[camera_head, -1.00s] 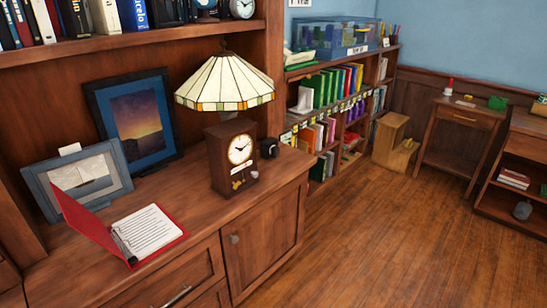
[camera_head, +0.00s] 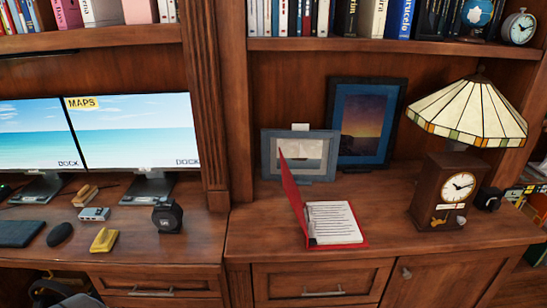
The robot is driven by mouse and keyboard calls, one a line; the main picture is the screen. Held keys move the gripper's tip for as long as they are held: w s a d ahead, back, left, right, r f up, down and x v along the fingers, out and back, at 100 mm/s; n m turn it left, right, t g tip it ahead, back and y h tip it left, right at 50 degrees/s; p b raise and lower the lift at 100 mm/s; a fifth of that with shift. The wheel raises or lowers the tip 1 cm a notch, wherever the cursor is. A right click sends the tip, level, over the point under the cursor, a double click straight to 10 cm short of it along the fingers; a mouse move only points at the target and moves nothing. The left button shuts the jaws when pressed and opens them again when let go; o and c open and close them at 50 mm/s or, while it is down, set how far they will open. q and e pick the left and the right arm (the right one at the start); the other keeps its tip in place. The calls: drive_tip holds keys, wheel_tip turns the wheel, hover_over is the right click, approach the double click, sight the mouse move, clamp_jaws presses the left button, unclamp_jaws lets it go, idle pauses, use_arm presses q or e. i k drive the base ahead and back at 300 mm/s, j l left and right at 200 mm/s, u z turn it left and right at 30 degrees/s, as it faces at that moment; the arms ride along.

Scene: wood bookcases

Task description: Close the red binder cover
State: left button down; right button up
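The red binder (camera_head: 294,205) lies open on the wooden cabinet top, right of the upright bookcase post. Its red cover stands up at the left, tilted a little left of upright. White printed pages (camera_head: 333,222) lie flat on its right half, with a dark ring strip along the spine. Neither of my grippers shows in the head view.
Two framed pictures (camera_head: 300,155) (camera_head: 366,122) lean behind the binder. A clock with a stained-glass lampshade (camera_head: 468,112) stands to its right. The cabinet top around the binder is mostly clear.

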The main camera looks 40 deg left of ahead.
sight(291, 189)
drive_tip(key=u, duration=1.15)
